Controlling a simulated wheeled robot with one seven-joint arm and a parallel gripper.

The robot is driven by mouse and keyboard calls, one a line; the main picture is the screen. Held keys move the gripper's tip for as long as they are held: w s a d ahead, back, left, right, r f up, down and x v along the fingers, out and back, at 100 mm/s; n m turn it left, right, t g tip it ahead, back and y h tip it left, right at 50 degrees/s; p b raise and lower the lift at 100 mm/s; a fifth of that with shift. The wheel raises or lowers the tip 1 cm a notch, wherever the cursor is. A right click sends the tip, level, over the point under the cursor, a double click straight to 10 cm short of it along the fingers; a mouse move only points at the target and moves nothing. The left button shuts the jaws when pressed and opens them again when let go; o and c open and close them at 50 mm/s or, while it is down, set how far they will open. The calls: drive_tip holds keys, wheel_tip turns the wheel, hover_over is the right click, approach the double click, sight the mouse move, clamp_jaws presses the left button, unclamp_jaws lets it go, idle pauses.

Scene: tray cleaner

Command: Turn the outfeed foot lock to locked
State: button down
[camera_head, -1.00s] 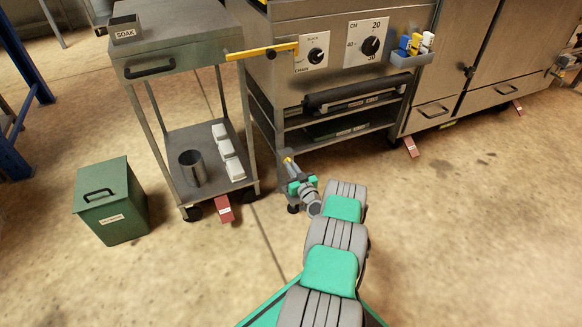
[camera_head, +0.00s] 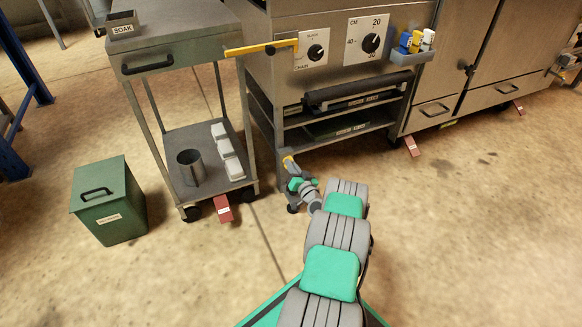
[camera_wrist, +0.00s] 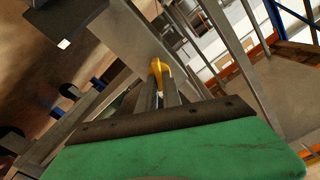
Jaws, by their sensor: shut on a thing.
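A small yellow handle, taken to be the outfeed foot lock (camera_head: 288,160), is low on the front leg of the steel machine. It also shows in the wrist view (camera_wrist: 157,67), between and just beyond my fingertips. My gripper (camera_head: 291,170) is shut on this yellow handle, with my arm reaching in from below. In the wrist view the two grey fingers of my gripper (camera_wrist: 162,86) close around it. The fingers and my wrist hide most of the lock, and no locked or unlocked marking can be read.
A steel trolley (camera_head: 185,150) with a red pedal (camera_head: 223,209) stands left of the machine (camera_head: 288,95). A green bin (camera_head: 110,205) is further left. A yellow lever (camera_head: 262,49) sticks out above.

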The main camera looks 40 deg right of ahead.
drive_tip(key=m, duration=1.2)
drive_tip(key=shift+d+f, duration=0.15)
drive_tip(key=shift+f, duration=0.1)
idle(0.4)
drive_tip(key=c, duration=1.5)
unclamp_jaws()
drive_tip(key=shift+s, duration=0.15)
drive_tip(key=p+v, duration=0.3)
drive_tip(key=v, duration=0.4)
drive_tip(key=shift+s, duration=0.35)
